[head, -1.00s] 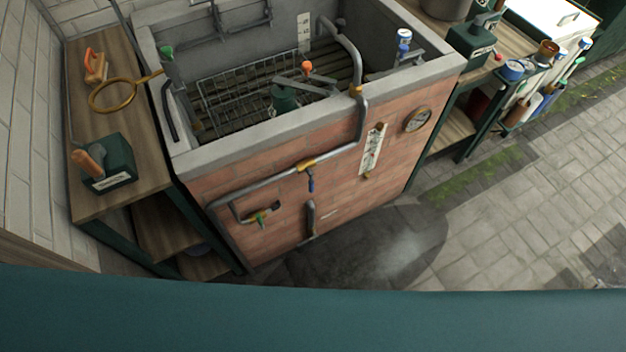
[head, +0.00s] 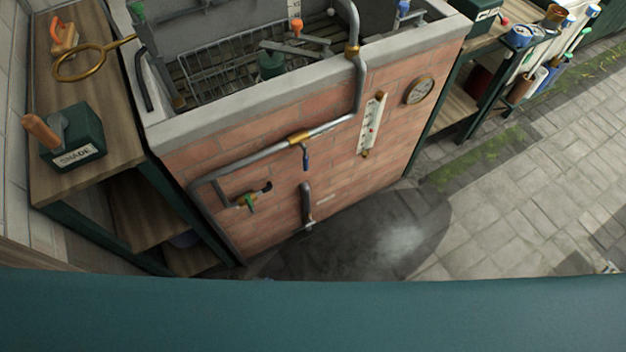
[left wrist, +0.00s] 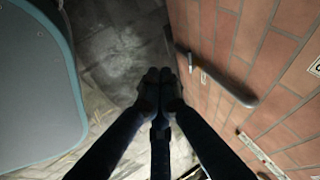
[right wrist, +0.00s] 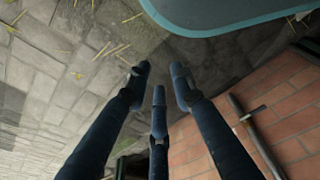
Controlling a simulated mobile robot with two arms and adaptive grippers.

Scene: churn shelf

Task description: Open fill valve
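A grey pipe (head: 262,159) runs along the brick front of the tank (head: 237,166), then up and over its rim. A brass fitting (head: 299,138) on it carries a blue lever (head: 306,159) hanging down. A lower branch has a brass valve with a green handle (head: 249,203). No label shows which is the fill valve. My left gripper (left wrist: 160,77) has its fingertips together, with nothing seen between them, beside the brick wall. My right gripper (right wrist: 159,75) has its fingers apart and empty, above the paving. Neither gripper shows in the head view.
A short grey outlet pipe (head: 306,205) is low on the brick face. A white gauge strip (head: 372,124) and a round dial (head: 418,90) are to the right. A wooden shelf bench (head: 105,80) stands left. Paving (head: 500,190) at right is clear.

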